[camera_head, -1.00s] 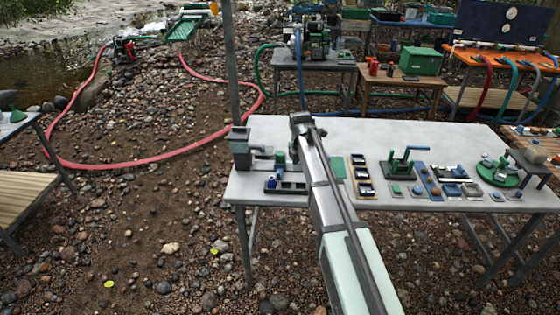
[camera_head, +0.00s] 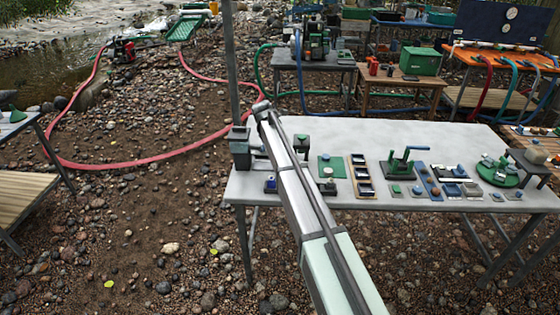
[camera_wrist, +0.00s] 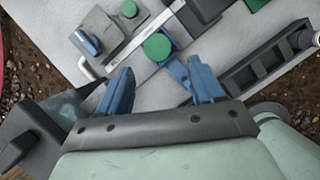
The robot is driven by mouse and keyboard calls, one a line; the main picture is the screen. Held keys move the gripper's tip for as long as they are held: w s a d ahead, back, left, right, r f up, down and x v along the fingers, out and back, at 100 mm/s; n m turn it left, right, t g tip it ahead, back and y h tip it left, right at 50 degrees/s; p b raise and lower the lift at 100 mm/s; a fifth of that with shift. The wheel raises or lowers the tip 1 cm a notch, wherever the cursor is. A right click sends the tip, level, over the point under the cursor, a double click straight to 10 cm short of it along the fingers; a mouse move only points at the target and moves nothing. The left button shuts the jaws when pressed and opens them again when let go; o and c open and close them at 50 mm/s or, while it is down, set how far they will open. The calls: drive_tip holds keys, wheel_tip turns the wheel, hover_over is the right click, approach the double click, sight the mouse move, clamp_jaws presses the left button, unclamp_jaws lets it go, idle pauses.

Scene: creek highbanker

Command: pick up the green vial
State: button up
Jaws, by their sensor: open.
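In the wrist view a round green top (camera_wrist: 157,47), which looks like the green vial seen from above, stands just beyond my open gripper (camera_wrist: 161,84). Its body is mostly hidden under the top. The two blue fingers are spread apart, with nothing seen between their tips. A second, smaller green round top (camera_wrist: 129,9) sits farther up on a grey block. In the head view my arm covers the gripper and the near-left table area. A green-topped dark piece (camera_head: 301,139) shows just right of the arm; I cannot tell whether it is one of these.
A grey block with a blue piece (camera_wrist: 88,42) lies left of the green top. A dark slotted rack (camera_wrist: 258,68) lies right. In the head view, a grey vise-like fixture (camera_head: 240,148) stands left on the table (camera_head: 440,132), with a slotted tray (camera_head: 361,176) and green hand pump (camera_head: 402,166) rightward.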

drive_tip(key=shift+x, duration=3.8)
drive_tip(key=shift+s+a, duration=0.1)
drive_tip(key=shift+c, duration=0.2)
drive_tip(key=c, duration=1)
